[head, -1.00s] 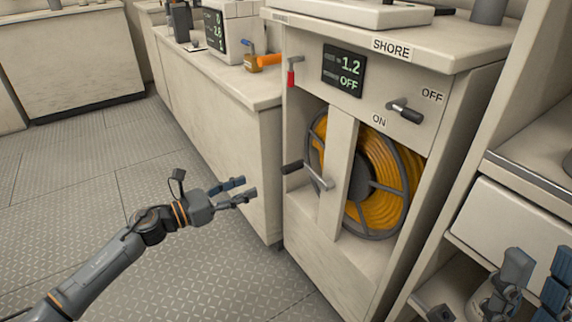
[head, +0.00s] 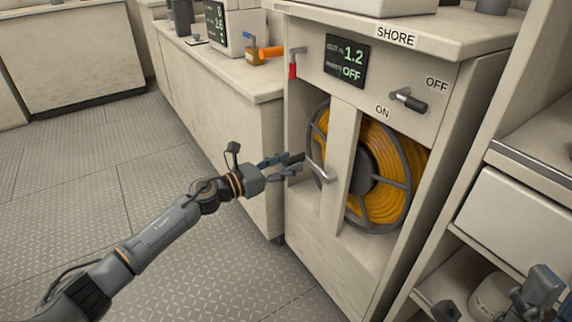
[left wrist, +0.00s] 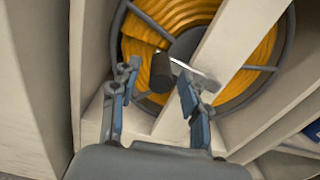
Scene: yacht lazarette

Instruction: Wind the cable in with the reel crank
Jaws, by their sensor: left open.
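The cable reel (head: 392,158), wound with orange cable, sits inside the cabinet behind an upright post. Its crank (head: 318,172) has a silver arm and a dark handle, which points out to the left. My left gripper (head: 290,162) is open at the crank handle. In the left wrist view, the dark handle (left wrist: 161,70) lies between the open fingertips of my left gripper (left wrist: 158,76); I cannot tell whether they touch it. The display (head: 346,62) reads 1.2 and OFF. Part of my right gripper (head: 540,290) shows at the lower right; its fingers are unclear.
A switch lever (head: 408,100) sits between the OFF and ON labels. A small red-handled lever (head: 293,68) hangs at the cabinet's left edge. Shelving with a white drawer (head: 510,222) stands close on the right. The floor at left is clear.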

